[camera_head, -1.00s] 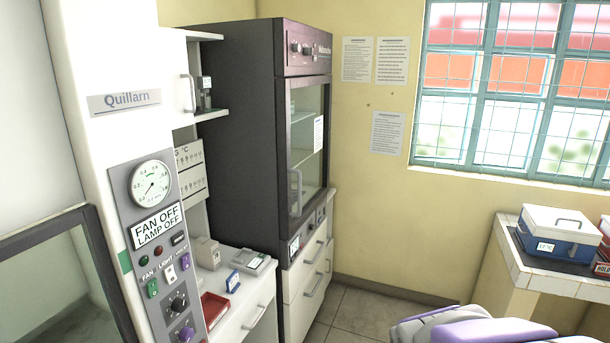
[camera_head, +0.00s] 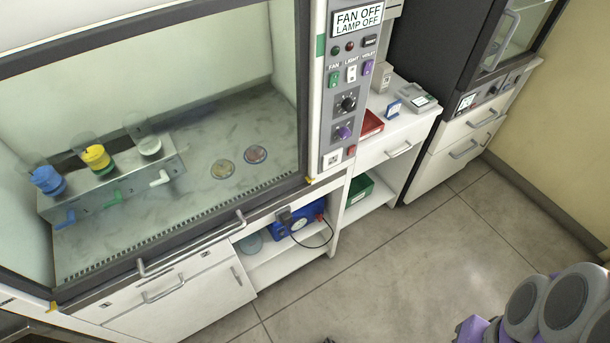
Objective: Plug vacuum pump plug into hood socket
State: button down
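The blue vacuum pump (camera_head: 313,213) sits on the open shelf under the hood, partly hidden by the hood's front edge. A black cable (camera_head: 322,243) loops out in front of it. A dark block (camera_head: 285,216) at the cable's left end, by the pump, looks like the plug; it is too small to be sure. A white socket (camera_head: 332,159) is at the bottom of the hood's control panel, beside a small red switch.
A green box (camera_head: 358,190) stands on the shelf to the right. The tiled floor (camera_head: 400,270) is clear.

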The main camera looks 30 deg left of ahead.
aim_at(286, 219)
jog(key=j+u, duration=0.1)
jog(key=u, duration=1.6)
